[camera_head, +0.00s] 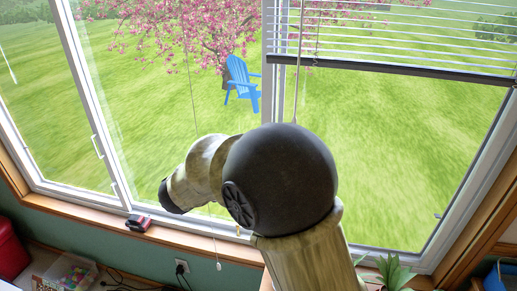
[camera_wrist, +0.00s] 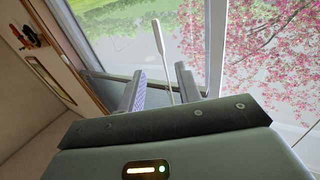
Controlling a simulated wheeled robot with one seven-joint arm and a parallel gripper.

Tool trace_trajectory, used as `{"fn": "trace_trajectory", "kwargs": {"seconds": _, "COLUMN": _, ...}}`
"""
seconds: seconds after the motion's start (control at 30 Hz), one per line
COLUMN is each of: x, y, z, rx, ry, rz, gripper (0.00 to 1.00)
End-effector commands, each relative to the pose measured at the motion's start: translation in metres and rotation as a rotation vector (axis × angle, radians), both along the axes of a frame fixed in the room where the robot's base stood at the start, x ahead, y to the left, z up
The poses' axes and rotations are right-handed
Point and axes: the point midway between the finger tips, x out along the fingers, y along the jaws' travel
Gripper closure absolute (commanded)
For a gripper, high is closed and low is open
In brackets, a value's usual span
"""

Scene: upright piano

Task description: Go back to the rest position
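In the wrist view, my gripper (camera_wrist: 160,71) shows its two grey fingers standing apart, with a gap between them. It is open and I see nothing clamped in it. A white blind cord with a pull (camera_wrist: 158,38) shows in line with the gap, and I cannot tell how far beyond the fingers it hangs. In the head view, my arm rises in front of the window and bends to the left. My gripper does not show clearly there. The piano is not recognisable in either view.
A window (camera_head: 400,150) with a half-raised blind (camera_head: 400,45) fills the head view. A small red object (camera_head: 138,223) sits on the wooden sill (camera_head: 190,237). A plant (camera_head: 392,273), a red container (camera_head: 10,250) and a clear box (camera_head: 65,275) are below. Cords hang before the glass.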

Motion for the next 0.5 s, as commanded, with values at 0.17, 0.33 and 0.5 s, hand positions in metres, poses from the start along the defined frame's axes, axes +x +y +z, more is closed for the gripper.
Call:
{"fn": "trace_trajectory", "kwargs": {"seconds": 0.17, "x": 0.001, "y": -0.001, "z": 0.0, "rx": 0.001, "ry": -0.001, "rz": 0.002, "gripper": 0.66}}
{"fn": "trace_trajectory", "kwargs": {"seconds": 0.33, "x": 0.014, "y": -0.007, "z": -0.001, "rx": 0.024, "ry": -0.008, "rz": 0.079, "gripper": 0.66}}
{"fn": "trace_trajectory", "kwargs": {"seconds": 0.5, "x": 0.041, "y": -0.015, "z": -0.011, "rx": 0.089, "ry": 0.015, "rz": 0.286, "gripper": 0.66}}
